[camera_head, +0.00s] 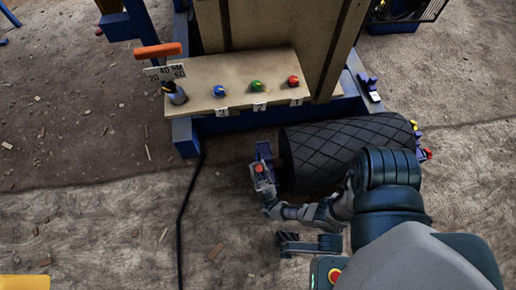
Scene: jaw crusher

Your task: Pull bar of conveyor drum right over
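The conveyor drum (345,150) is a black cylinder with a diamond tread, lying in front of the blue machine frame. At its left end stands a small blue piece (263,152), with a red spot and grey parts just below it. My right gripper (265,190) is at this left end, close to the blue piece, its arm coming from the lower right. Its fingers are small and blend with the drum's end parts, so their opening and any contact are unclear. My arm hides the drum's lower right side. My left gripper is out of view.
A beige panel (238,68) with blue, green and red buttons stands behind the drum, beside an orange-handled lever (158,50). Small coloured parts (424,153) sit at the drum's right end. A black cable (183,215) crosses the ground, which is mostly open at left.

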